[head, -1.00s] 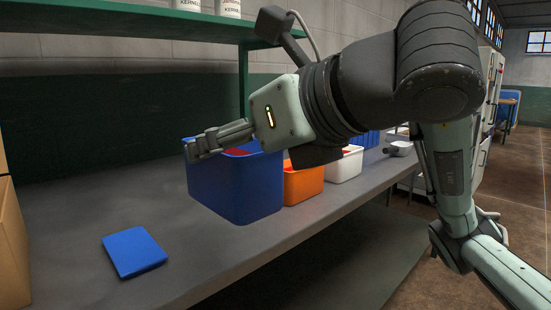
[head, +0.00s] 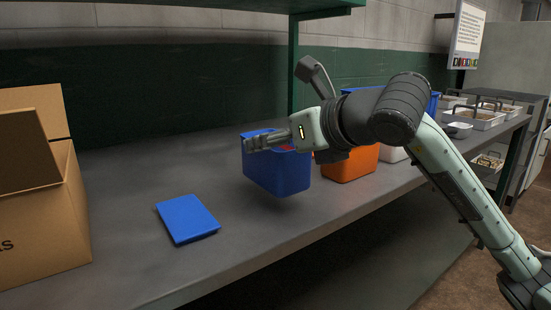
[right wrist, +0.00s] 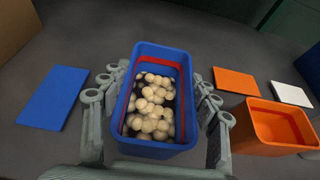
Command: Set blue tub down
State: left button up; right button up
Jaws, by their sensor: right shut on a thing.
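The blue tub (head: 276,176) is upright over the grey workbench (head: 235,240). A soft shadow lies under it; I cannot tell whether its base touches the bench. My right gripper (head: 269,139) is shut on the tub, with fingers along both long sides in the right wrist view. That view shows round pale pieces (right wrist: 152,108) inside the tub and a red band inside its rim (right wrist: 160,48). A flat blue lid (head: 187,218) lies on the bench left of the tub. My left gripper is not in view.
An orange tub (head: 349,165) stands close to the right, with a white tub (head: 392,154) beyond. An orange lid (right wrist: 236,80) and white lid (right wrist: 291,94) lie behind. A cardboard box (head: 45,225) stands at left. A green shelf (head: 230,10) hangs above.

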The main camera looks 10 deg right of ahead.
notch_tip(320, 180, down, 3)
jog(key=shift+r, duration=0.1)
jog(key=shift+f, duration=0.25)
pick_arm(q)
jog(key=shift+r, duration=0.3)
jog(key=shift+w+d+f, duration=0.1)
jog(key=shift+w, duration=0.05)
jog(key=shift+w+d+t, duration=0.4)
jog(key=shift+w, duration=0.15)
pick_arm(e)
jog(key=o, duration=1.4)
jog(key=shift+f, duration=0.1)
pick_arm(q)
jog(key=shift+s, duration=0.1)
